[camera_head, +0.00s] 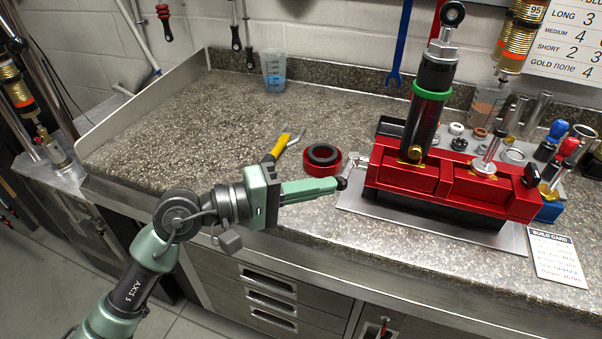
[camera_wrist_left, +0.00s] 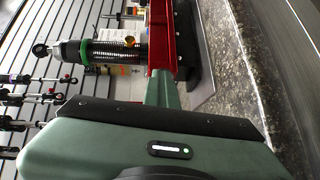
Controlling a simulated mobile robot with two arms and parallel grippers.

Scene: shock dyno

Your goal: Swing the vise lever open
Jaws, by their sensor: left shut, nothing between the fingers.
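The red vise (camera_head: 440,185) sits on a grey plate on the counter; it also shows in the left wrist view (camera_wrist_left: 161,35). A black shock with a green ring (camera_head: 428,100) stands upright in the vise. The vise lever (camera_head: 352,172), a small silver arm with a dark knob, is at the vise's left end. My left gripper (camera_head: 338,184) is shut and empty, with its fingertips at the lever's knob. I cannot tell whether they touch it. In the left wrist view, the fingers (camera_wrist_left: 162,92) point at the vise and the lever is hidden. My right gripper is not in view.
A measuring cup (camera_head: 273,70) stands at the back. A build card (camera_head: 556,254) lies right of the vise. The counter's left part is clear.

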